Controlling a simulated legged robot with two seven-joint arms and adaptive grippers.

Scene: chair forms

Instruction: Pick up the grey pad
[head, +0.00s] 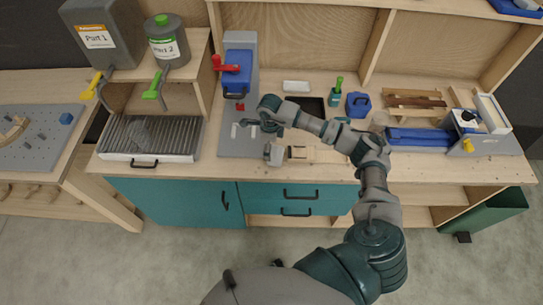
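My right arm reaches in from the lower right, and its gripper (247,123) is over the grey base plate (239,147) of the blue press. The gripper is too small and dark to tell whether its fingers are open or shut. I cannot tell for sure which thing is the grey pad. A pale grey flat block (296,87) lies on the bench behind the arm, apart from the gripper. A small grey block (274,153) sits at the bench's front edge, by a wooden piece. My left gripper is out of view.
The blue press (236,74) with a red handle stands behind the gripper. A ribbed grey tray (151,137) is at left, under two grey containers. A blue box (358,104), a green-handled tool (336,91) and a blue clamp fixture (418,139) are at right.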

